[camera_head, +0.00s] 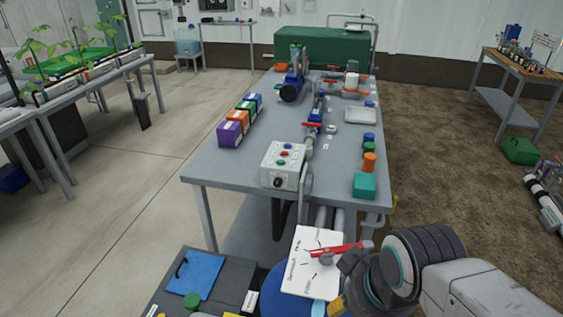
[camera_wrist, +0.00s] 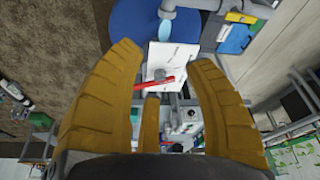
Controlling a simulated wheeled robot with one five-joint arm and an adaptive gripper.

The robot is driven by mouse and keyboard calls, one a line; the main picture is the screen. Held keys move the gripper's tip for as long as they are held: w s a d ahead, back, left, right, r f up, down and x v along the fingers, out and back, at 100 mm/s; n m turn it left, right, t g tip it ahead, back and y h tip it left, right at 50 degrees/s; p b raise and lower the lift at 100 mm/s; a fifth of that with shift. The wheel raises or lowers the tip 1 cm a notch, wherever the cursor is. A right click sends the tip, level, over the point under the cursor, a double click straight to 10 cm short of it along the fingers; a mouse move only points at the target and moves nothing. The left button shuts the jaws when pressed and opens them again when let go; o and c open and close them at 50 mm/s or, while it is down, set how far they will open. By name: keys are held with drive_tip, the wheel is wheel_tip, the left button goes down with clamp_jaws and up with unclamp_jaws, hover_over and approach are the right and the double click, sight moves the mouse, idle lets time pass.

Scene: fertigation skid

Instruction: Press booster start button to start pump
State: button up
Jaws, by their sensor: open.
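The light grey control box (camera_head: 268,166) sits at the near end of the grey skid table. Small green, red and blue buttons are on its sloped top, with a black knob on its front. Their labels are too small to read. In the wrist view, the control box (camera_wrist: 189,116) shows small beyond and between the fingers. My gripper (camera_wrist: 165,60) is open, its yellow-brown fingers spread and empty. In the head view it is only partly visible at the bottom, closer to me than the control box and apart from it.
A white panel (camera_head: 303,277) with a red lever (camera_head: 335,250) stands close to my gripper. Purple, orange, green and blue boxes (camera_head: 239,122) line the table's left. A teal block (camera_head: 364,186) is at its right. A blue drum (camera_wrist: 145,22) shows in the wrist view.

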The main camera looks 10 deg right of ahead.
clamp_jaws()
drive_tip(key=c, duration=0.8)
unclamp_jaws()
drive_tip(key=shift+c, duration=0.2)
